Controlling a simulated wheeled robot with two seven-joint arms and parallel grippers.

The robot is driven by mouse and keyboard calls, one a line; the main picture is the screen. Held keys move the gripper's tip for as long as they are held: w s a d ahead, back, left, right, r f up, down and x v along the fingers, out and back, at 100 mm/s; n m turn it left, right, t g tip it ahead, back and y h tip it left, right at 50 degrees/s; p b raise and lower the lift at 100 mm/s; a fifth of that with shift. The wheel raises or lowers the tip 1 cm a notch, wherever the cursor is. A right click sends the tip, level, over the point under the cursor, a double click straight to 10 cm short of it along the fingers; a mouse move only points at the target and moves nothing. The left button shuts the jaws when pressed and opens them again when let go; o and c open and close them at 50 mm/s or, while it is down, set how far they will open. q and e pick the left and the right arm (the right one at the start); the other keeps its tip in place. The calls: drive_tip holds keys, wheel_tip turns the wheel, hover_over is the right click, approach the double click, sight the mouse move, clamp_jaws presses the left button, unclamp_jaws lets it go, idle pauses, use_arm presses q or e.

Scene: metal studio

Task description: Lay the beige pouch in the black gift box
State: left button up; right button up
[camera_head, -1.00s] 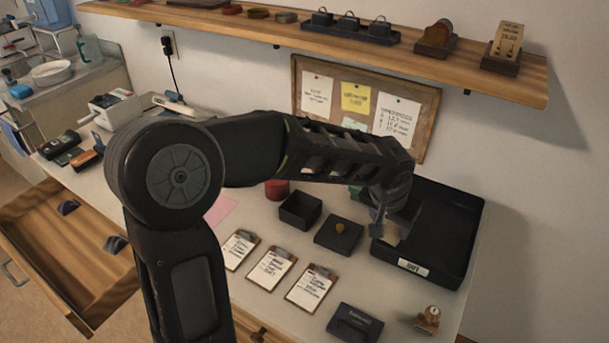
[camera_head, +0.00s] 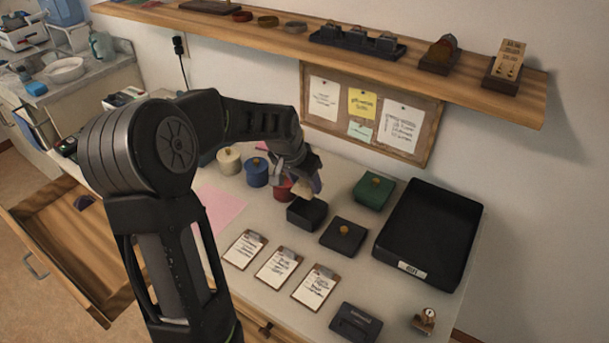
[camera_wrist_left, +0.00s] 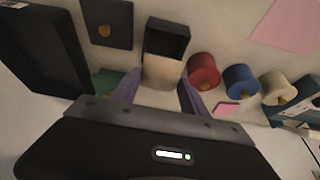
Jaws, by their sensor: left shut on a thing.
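The black gift box (camera_head: 307,214) stands open on the counter, its lid with a gold knob (camera_head: 343,235) lying to its right. My left gripper (camera_head: 303,183) is just above and behind the box, shut on the beige pouch (camera_head: 301,190), which is mostly hidden by the fingers in the head view. In the left wrist view the pouch (camera_wrist_left: 162,72) hangs between the two purplish fingers and overlaps the near part of the gift box (camera_wrist_left: 167,38). I cannot tell whether it touches the box. My right gripper is in neither view.
A large black tray (camera_head: 425,240) stands at the right, with a green box (camera_head: 373,191) beside it. Red (camera_wrist_left: 203,70), blue (camera_head: 257,172) and cream (camera_head: 229,160) canisters stand left of the gift box. Several clipboards (camera_head: 278,268) lie in front.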

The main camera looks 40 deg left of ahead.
sight(305, 197)
use_arm(q)
drive_tip(key=shift+f, duration=0.15)
drive_tip(key=shift+f+b, duration=2)
drive_tip(key=shift+f, duration=0.8)
drive_tip(key=shift+w, duration=0.15)
drive_tip(key=shift+f+b, duration=0.7)
drive_tip(key=o, duration=1.4)
drive_tip(key=shift+v, duration=3.95)
